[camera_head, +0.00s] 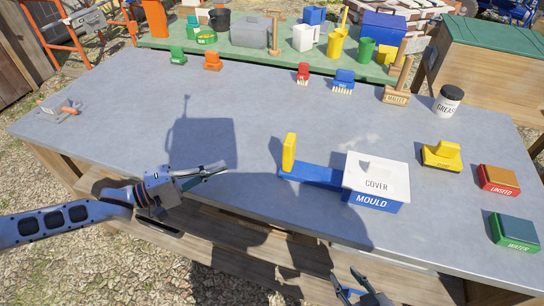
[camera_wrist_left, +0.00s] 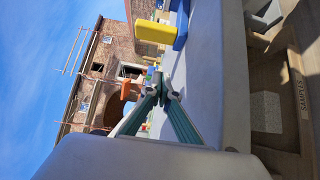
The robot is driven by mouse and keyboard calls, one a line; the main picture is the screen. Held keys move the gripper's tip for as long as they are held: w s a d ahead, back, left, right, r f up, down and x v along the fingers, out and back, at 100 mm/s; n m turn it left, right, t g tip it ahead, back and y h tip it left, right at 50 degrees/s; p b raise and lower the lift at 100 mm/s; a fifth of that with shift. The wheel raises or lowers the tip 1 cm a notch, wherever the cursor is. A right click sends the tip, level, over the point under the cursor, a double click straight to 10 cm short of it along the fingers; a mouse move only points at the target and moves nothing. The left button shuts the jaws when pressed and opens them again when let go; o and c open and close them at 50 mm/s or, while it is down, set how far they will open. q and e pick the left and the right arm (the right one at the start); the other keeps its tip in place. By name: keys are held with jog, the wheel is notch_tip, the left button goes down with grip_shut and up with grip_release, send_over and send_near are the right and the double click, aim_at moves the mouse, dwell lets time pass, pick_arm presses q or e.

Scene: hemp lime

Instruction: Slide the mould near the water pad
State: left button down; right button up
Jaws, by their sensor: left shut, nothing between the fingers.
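The blue mould (camera_head: 375,203) stands near the front middle of the table, with a white cover (camera_head: 377,173) on top. A blue bar (camera_head: 318,175) runs left from it to an upright yellow grip (camera_head: 289,152). The yellow grip (camera_wrist_left: 154,32) and part of the blue bar (camera_wrist_left: 181,25) show in the left wrist view. The green water pad (camera_head: 515,229) lies at the right front, apart from the mould. My left gripper (camera_head: 222,169) is shut and empty, left of the yellow grip and not touching it. My right gripper (camera_head: 350,284) is open in front of the table edge, partly cut off.
A red linseed pad (camera_head: 498,179) and a yellow block (camera_head: 441,155) lie behind the water pad. A grease jar (camera_head: 447,101) and a wooden mallet (camera_head: 396,95) stand farther back. Small brushes and blocks line the back. The table between mould and water pad is clear.

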aim_at(290, 165)
pick_arm(q)
jog(key=x, duration=1.2)
jog(key=shift+s+d+r, duration=0.1)
jog(key=shift+s+d, duration=0.15)
jog(key=shift+d, duration=0.35)
jog(key=shift+s+d, duration=0.25)
jog(key=shift+d, duration=0.3)
jog(key=shift+s+d, duration=0.2)
jog(key=shift+d, duration=0.45)
jog(key=d+p, duration=0.1)
jog(key=d, duration=0.1)
jog(key=s+d+p, duration=0.1)
jog(key=d, duration=0.1)
jog(key=s+d+p, duration=0.1)
jog(key=d, duration=0.1)
jog(key=shift+d+r, duration=0.25)
jog(key=shift+r, duration=0.05)
jog(key=s+d, duration=0.1)
jog(key=d, duration=0.2)
jog(key=s+d+p, duration=0.1)
jog(key=d, duration=0.3)
jog(key=s+d, duration=0.1)
jog(key=d, duration=0.3)
jog(key=shift+s+d+f+p, duration=0.15)
jog(key=shift+s+f+p, duration=0.15)
jog(key=shift+f+p, duration=0.1)
jog(key=shift+r, duration=0.1)
